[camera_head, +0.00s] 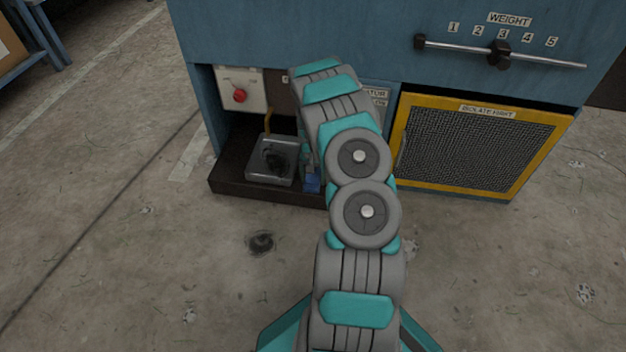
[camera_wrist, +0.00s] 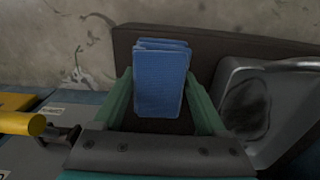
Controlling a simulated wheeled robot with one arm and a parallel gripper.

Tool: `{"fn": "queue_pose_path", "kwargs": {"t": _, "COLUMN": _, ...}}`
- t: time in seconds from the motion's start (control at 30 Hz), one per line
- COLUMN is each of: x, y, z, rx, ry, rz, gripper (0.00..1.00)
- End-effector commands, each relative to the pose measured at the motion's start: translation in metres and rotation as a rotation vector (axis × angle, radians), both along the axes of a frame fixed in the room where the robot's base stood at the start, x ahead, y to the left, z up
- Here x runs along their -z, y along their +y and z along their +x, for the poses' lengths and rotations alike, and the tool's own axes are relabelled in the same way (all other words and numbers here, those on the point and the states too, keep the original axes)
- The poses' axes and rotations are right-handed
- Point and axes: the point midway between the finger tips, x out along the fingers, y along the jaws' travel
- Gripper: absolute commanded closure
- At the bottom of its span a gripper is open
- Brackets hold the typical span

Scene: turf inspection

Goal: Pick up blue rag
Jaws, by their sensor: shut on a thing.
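The blue rag (camera_wrist: 160,84) shows in the wrist view as a folded, layered blue block between the two fingers of my gripper (camera_wrist: 163,100). My gripper is shut on it, with a finger along each side. In the head view a small blue patch of the rag (camera_head: 312,184) shows just left of my arm, low at the open bay of the blue machine. My arm hides most of the gripper and the rag there. I cannot tell whether the rag still touches the dark ledge under it.
A grey metal tray (camera_head: 260,173) with a dark stain stands on the dark ledge (camera_head: 240,192), left of the gripper. A red button (camera_head: 239,96) is above it. A yellow-framed mesh panel (camera_head: 405,150) is to the right. The concrete floor in front is open.

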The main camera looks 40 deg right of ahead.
Motion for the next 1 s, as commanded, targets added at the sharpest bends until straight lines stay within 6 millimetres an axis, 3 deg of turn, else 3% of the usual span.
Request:
{"fn": "queue_pose_path", "kwargs": {"t": 0.27, "x": -0.004, "y": 0.000, "z": 0.000, "rx": 0.000, "ry": -0.001, "rz": -0.001, "gripper": 0.81}}
{"fn": "queue_pose_path", "kwargs": {"t": 0.57, "x": -0.036, "y": 0.000, "z": 0.001, "rx": 0.000, "ry": -0.003, "rz": -0.002, "gripper": 0.81}}
{"fn": "queue_pose_path", "kwargs": {"t": 1.0, "x": -0.043, "y": 0.033, "z": -0.065, "rx": 0.002, "ry": 0.002, "rz": 0.002, "gripper": 0.81}}
